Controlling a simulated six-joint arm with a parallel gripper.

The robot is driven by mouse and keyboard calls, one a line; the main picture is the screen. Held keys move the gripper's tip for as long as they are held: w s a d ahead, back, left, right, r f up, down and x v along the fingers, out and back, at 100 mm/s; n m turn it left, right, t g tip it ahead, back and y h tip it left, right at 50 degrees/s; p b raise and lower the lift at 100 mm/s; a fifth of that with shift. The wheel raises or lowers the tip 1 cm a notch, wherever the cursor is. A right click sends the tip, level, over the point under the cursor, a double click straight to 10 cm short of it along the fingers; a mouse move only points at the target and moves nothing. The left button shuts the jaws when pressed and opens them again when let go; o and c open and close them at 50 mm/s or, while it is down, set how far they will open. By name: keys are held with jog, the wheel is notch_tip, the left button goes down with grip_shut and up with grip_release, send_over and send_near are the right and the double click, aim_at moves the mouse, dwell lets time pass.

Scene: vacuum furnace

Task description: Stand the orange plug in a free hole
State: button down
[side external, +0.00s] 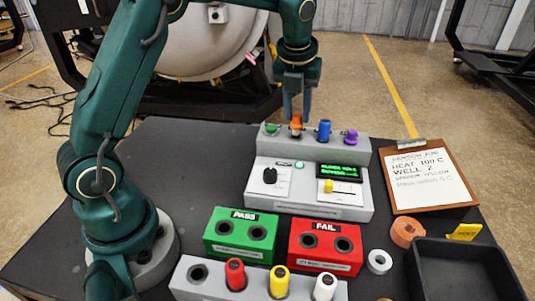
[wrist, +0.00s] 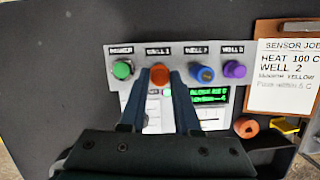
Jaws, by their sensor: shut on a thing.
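The orange plug (side external: 296,124) is at the WELL 1 position on the back ledge of the grey heater unit (side external: 350,205). It also shows in the wrist view (wrist: 159,76), between my fingertips. My gripper (side external: 296,112) points straight down and is shut on the plug's top. Whether the plug is fully seated or slightly raised I cannot tell. The green PASS block (side external: 240,250) has two empty holes, and the red FAIL block (side external: 325,262) has two empty holes. The grey front rack (side external: 212,288) has an empty hole at its left end.
Beside the orange plug stand a green knob (side external: 271,129), a blue plug (side external: 324,130) and a purple one (side external: 351,136). Red, yellow and white plugs stand in the front rack. A clipboard (side external: 427,178), tape rolls and a black tray (side external: 465,270) lie at right.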

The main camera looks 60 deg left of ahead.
jog(key=shift+f, duration=1.2)
dwell(0.6)
jog(key=shift+c, duration=0.7)
grip_release()
jog(key=shift+r, duration=0.1)
jog(key=shift+r, duration=2.4)
